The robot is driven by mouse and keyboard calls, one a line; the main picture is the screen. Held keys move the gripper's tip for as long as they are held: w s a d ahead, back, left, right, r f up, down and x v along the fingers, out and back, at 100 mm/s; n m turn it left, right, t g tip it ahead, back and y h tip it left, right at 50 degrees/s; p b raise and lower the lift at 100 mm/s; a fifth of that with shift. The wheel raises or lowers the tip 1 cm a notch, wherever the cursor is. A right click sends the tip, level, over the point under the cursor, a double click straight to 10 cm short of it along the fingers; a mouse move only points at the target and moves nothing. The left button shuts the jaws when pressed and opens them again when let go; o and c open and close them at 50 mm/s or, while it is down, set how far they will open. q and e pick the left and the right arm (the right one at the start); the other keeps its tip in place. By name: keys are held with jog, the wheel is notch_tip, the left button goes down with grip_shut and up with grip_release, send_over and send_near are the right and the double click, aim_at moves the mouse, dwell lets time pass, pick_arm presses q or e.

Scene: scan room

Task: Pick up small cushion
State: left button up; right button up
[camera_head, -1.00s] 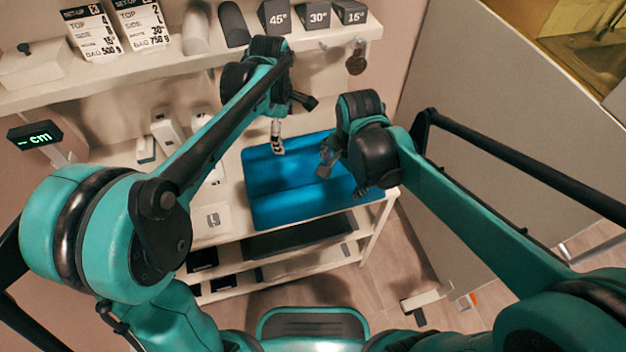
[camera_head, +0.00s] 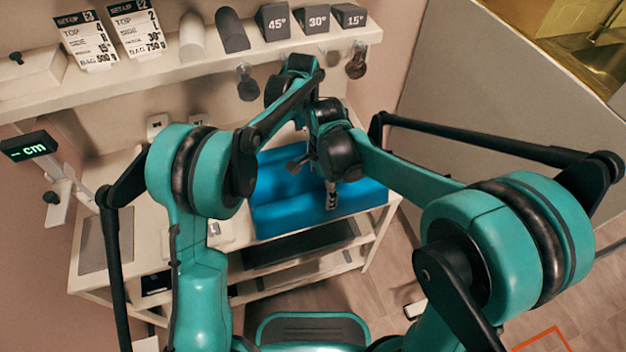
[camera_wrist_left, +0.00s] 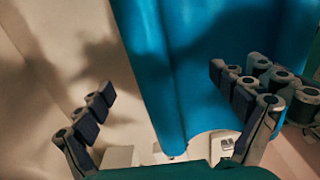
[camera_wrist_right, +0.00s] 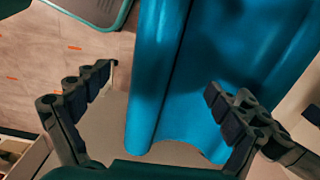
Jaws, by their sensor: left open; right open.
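A blue cushion (camera_head: 285,212) with a lengthwise groove lies on the white table, partly hidden by my arms. In the left wrist view my open left gripper (camera_wrist_left: 162,88) has one finger beside the cushion (camera_wrist_left: 205,35) and the other over it, with the cushion's edge between them. My right gripper (camera_head: 314,180) is open over the cushion in the head view. In the right wrist view, the right gripper (camera_wrist_right: 162,80) has the cushion's edge (camera_wrist_right: 160,60) between its fingers. Neither gripper holds anything. The left fingers are largely hidden in the head view.
Above the table, a white shelf (camera_head: 150,75) holds setup cards, two rolls and the 45° (camera_head: 277,22), 30° and 15° wedges. A green "cm" display (camera_head: 30,147) stands at left. A partition is at right. Open floor (camera_head: 395,255) lies right of the table.

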aim_at(305, 147)
pick_arm(q)
notch_tip(305, 147, down, 5)
jog(key=shift+f, duration=0.1)
pick_arm(e)
notch_tip(305, 147, down, 5)
jog(key=shift+f, duration=0.1)
pick_arm(q)
jog(key=c, duration=1.2)
pick_arm(e)
jog(key=c, duration=1.2)
pick_arm(q)
jog(key=c, duration=0.4)
pick_arm(e)
jog(key=shift+s, duration=0.15)
jog(key=c, duration=0.4)
